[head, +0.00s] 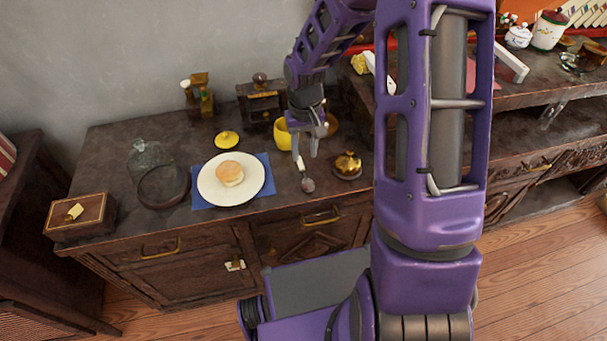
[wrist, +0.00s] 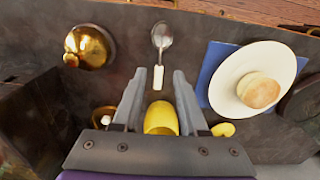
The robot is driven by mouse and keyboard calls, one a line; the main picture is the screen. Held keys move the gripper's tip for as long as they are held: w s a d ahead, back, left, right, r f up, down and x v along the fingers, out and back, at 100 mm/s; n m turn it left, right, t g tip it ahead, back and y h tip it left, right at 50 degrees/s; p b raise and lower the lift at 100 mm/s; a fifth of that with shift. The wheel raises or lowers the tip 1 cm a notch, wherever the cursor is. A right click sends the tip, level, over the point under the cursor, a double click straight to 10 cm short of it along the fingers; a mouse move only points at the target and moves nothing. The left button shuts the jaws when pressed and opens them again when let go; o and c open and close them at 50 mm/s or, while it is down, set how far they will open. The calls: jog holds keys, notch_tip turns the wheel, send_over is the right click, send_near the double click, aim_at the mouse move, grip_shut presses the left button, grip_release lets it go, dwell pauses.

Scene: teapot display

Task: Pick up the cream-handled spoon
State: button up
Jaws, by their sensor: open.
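The spoon lies on the dark countertop, with its cream handle (head: 299,163) toward the back and its metal bowl (head: 308,185) toward the front edge. In the wrist view its cream handle (wrist: 158,78) points toward my gripper and its bowl (wrist: 161,37) points away. My gripper (head: 305,148) is above the counter, pointing down over the handle end. In the wrist view the fingers of my gripper (wrist: 158,82) are open on either side of the handle's line, with nothing between them. I cannot tell the exact height above the spoon.
A white plate (head: 207,187) with a bun (head: 230,173) sits on a blue napkin (head: 268,182) left of the spoon. A gold lidded pot (head: 347,165) stands close on the right. A yellow cup (head: 282,135) stands behind, with a yellow lid (head: 227,139) farther left.

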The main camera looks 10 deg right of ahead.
aim_at(304, 174)
notch_tip(304, 174, down, 8)
jog(key=shift+w+r+b, duration=0.1)
jog(key=shift+b, duration=0.65)
grip_shut()
